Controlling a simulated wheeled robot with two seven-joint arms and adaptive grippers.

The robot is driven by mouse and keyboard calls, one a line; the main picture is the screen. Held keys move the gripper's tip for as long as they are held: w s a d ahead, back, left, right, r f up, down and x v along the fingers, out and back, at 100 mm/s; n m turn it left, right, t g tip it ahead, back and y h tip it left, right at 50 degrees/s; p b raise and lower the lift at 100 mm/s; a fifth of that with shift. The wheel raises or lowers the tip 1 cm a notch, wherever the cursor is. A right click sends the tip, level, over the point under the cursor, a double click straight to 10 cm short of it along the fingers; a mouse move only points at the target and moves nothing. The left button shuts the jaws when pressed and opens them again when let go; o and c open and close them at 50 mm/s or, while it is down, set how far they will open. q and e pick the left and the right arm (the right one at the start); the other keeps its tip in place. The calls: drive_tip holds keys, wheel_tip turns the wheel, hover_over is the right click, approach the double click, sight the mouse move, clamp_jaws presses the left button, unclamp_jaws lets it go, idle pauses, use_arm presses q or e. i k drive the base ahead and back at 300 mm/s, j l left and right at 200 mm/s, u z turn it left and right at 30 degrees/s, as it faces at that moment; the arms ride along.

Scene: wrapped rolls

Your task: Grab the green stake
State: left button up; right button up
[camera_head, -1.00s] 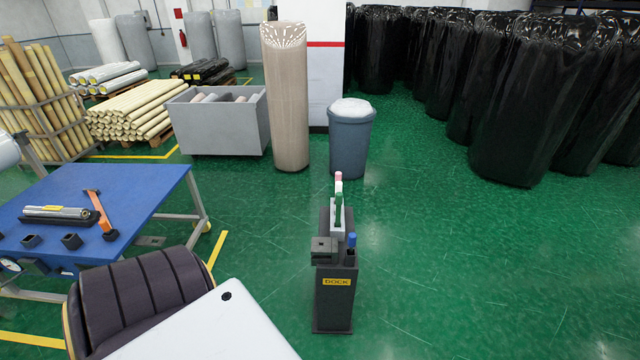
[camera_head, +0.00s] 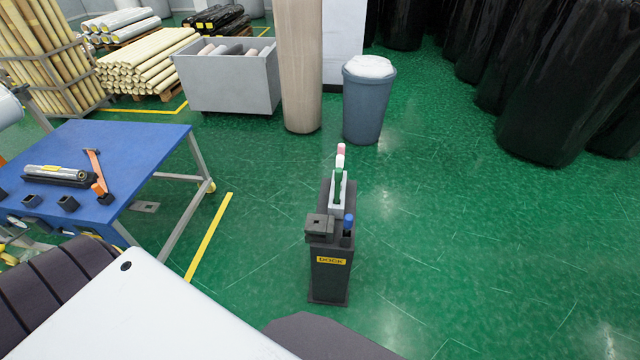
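The green stake (camera_head: 338,187) stands upright in a light grey holder on the dark dock stand (camera_head: 330,277), in the middle of the head view. A stake with a pink and white top (camera_head: 340,156) stands just behind it. A blue-topped stake (camera_head: 348,223) stands in front of it, to the right, in a dark slot. The green stake's lower end is hidden in the holder. Neither of my grippers is in view.
A blue table (camera_head: 130,160) with tools stands to the left. A grey bin (camera_head: 369,100), a tall wrapped roll (camera_head: 303,75) and a grey crate (camera_head: 230,80) stand behind the dock. Black wrapped rolls (camera_head: 550,100) fill the back right. The green floor right of the dock is clear.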

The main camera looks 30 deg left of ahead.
sight(338, 173)
drive_tip(key=i+j+u, duration=0.1)
drive_tip(key=i, duration=0.2)
drive_tip(key=i+j+u, duration=0.1)
drive_tip(key=i, duration=0.2)
drive_tip(key=i+j, duration=0.35)
